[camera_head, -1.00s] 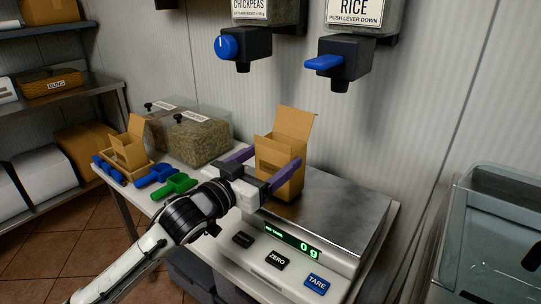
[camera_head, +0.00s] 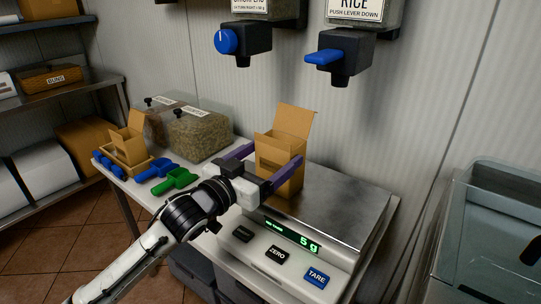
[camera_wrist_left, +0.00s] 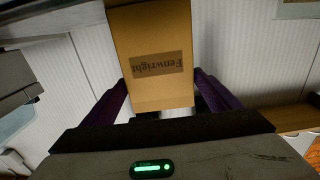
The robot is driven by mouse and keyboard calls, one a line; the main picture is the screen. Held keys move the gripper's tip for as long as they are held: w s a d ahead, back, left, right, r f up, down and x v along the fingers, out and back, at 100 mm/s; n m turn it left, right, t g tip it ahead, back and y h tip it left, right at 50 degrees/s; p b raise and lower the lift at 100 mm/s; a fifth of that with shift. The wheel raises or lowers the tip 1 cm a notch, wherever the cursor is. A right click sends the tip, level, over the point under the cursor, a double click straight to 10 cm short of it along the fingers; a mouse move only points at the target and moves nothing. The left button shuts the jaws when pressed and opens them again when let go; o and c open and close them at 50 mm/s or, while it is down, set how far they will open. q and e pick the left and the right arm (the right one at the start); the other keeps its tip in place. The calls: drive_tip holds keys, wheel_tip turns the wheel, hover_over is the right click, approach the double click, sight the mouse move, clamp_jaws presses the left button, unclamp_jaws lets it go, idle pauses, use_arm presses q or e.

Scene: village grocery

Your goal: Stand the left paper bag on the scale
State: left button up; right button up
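A tan paper bag (camera_head: 284,150) with an open flap top stands upright at the left rear of the steel scale plate (camera_head: 345,205). It appears to touch the plate. The scale display (camera_head: 292,238) reads 5 g. My left gripper (camera_head: 279,160) has its purple fingers on either side of the bag, seemingly against it. In the left wrist view the bag (camera_wrist_left: 150,25) shows a dark label between the fingertips. A second tan bag (camera_head: 129,146) stands in a wooden tray (camera_head: 135,173) at the left end of the table. My right gripper is not in view.
Green (camera_head: 176,181) and blue (camera_head: 153,171) scoops lie left of my arm. Clear bins of dry goods (camera_head: 199,137) stand behind them. Blue-handled dispensers, one labelled rice (camera_head: 340,58), hang above the scale. A clear tub (camera_head: 497,225) is at the right.

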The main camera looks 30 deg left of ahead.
use_arm(q)
drive_tip(key=o, duration=0.3)
drive_tip(key=shift+s, duration=0.1)
